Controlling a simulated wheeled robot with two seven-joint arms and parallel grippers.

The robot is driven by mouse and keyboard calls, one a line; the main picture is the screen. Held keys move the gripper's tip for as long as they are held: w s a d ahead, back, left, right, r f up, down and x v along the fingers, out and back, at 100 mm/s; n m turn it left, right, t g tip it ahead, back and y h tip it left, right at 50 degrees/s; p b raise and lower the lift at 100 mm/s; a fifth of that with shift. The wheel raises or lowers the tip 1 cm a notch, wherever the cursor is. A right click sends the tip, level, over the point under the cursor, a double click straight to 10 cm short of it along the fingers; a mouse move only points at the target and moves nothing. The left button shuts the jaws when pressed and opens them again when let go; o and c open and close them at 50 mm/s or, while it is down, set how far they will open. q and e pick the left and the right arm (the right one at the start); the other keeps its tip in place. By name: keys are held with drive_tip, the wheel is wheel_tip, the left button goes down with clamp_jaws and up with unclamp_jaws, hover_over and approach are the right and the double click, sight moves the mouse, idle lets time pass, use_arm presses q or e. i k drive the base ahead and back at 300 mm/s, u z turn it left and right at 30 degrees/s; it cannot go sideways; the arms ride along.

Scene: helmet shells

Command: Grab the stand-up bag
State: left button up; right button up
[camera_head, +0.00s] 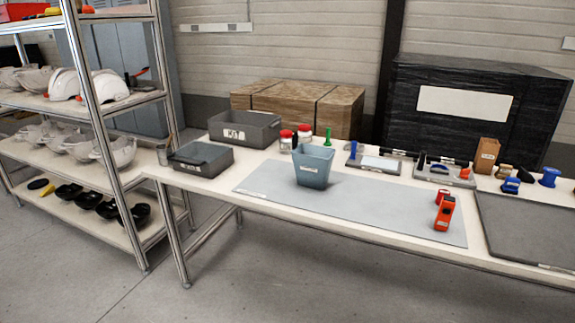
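A brown upright pouch with a small white label (486,153), which looks like the stand-up bag, stands at the back right of the table. It stands behind the dark grey mat and beside small blue and brown items. Its front face shows clearly. Neither of my grippers is in view.
The long white table (206,183) holds a blue-grey bin (313,170) on a light grey mat (375,208). Grey trays (243,128) are at the left. A shelf rack with helmet shells (90,85) stands further left. Small tools sit near the pouch.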

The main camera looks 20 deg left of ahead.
sight(311, 170)
drive_tip(key=u, duration=0.85)
drive_tip(key=i, duration=0.9)
drive_tip(key=u, duration=0.45)
